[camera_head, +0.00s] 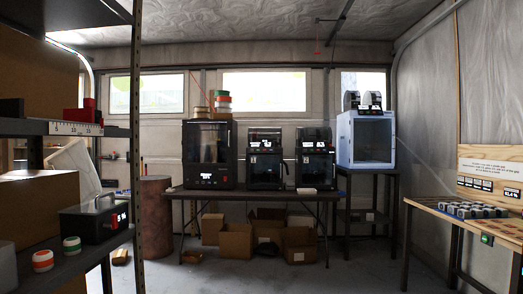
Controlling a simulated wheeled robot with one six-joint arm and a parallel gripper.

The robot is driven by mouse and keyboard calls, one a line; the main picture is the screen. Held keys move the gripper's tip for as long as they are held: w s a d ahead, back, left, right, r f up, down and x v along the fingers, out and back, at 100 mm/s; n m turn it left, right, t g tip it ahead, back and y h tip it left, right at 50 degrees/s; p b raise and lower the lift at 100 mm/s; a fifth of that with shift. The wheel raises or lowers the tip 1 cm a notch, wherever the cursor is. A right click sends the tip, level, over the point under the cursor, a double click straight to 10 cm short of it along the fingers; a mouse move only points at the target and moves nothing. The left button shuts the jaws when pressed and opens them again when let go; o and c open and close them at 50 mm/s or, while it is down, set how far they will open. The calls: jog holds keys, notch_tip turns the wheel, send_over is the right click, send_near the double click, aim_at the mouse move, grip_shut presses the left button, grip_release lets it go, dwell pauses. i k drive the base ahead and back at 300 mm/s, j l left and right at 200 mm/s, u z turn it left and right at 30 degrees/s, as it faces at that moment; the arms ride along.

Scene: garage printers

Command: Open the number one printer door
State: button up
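Several printers stand in a row at the back of the garage. A large black printer (206,154) with a dark front door is at the left of a dark table. Two smaller black printers, the left one (265,159) and the right one (314,158), stand beside it. A pale blue-white printer (366,138) with a dark front panel is on its own stand at the right. Their doors look shut. Small lit displays show on the black printers, but I cannot read which one is number one. My gripper is not in view.
The dark table (330,196) has several cardboard boxes (236,240) under it. A shelf unit (137,120) stands close at the left, a wooden workbench (425,207) at the right. A brown drum (156,205) is left of the table. The middle floor is clear.

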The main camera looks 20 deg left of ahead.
aim_at(266, 171)
jog(key=i+j+u, duration=0.3)
jog(key=i, duration=0.2)
jog(key=i+u, duration=0.4)
jog(key=i, duration=2.95)
